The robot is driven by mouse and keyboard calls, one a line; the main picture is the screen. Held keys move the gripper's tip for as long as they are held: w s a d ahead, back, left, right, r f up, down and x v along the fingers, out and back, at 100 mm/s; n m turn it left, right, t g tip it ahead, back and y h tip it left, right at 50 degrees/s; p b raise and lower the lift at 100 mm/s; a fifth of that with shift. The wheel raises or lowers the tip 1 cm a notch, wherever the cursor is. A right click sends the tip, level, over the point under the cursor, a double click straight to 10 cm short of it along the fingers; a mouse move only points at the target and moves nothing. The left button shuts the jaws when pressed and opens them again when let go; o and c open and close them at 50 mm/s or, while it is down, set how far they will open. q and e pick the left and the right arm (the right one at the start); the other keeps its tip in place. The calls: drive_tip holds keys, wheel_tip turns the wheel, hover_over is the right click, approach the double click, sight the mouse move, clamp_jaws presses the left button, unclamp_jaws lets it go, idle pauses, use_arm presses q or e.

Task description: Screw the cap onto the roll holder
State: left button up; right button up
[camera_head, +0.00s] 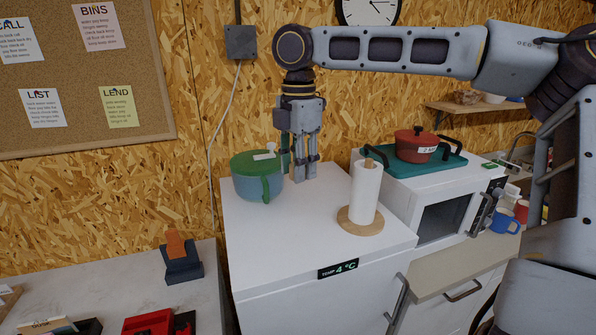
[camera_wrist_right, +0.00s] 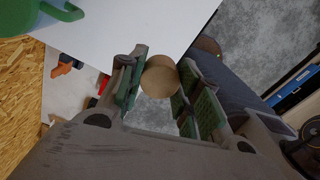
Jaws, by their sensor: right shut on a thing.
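My right gripper (camera_head: 302,175) hangs down over the white fridge top, between the green-lidded pot and the paper roll. In the right wrist view its fingers (camera_wrist_right: 160,88) are shut on a round, light wooden cap (camera_wrist_right: 161,76). The cap is hard to make out in the head view. The roll holder has a round wooden base (camera_head: 347,226) and stands upright on the fridge top, right of the gripper and apart from it. A white paper roll (camera_head: 365,192) sits on it, with brown showing at its top. My left gripper is not in view.
The green-lidded blue pot (camera_head: 254,188) stands close beside the gripper, on its left. A red pot (camera_head: 416,146) sits on a teal tray (camera_head: 452,161) on the microwave at right. The front of the white fridge top (camera_head: 290,240) is clear.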

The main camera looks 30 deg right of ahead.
drive_tip(key=r, duration=0.1)
drive_tip(key=d+r+p, duration=0.1)
drive_tip(key=r, duration=0.1)
drive_tip(key=d+r+p, duration=0.1)
drive_tip(key=r, duration=0.1)
drive_tip(key=shift+s, duration=0.1)
drive_tip(key=d+m+p, duration=0.1)
drive_tip(key=d+m, duration=0.1)
drive_tip(key=d, duration=0.4)
drive_tip(key=d+r+m+p, duration=0.1)
drive_tip(key=d, duration=0.5)
drive_tip(key=d+m+p, duration=0.1)
drive_tip(key=d+m, duration=0.1)
drive_tip(key=d, duration=0.5)
drive_tip(key=shift+s+r+m, duration=0.1)
drive_tip(key=shift+r+m, duration=0.05)
drive_tip(key=shift+m, duration=0.15)
drive_tip(key=shift+s+d, duration=0.2)
drive_tip(key=shift+s, duration=0.1)
drive_tip(key=shift+a+r, duration=0.1)
drive_tip(key=shift+f, duration=0.3)
drive_tip(key=shift+f, duration=2.65)
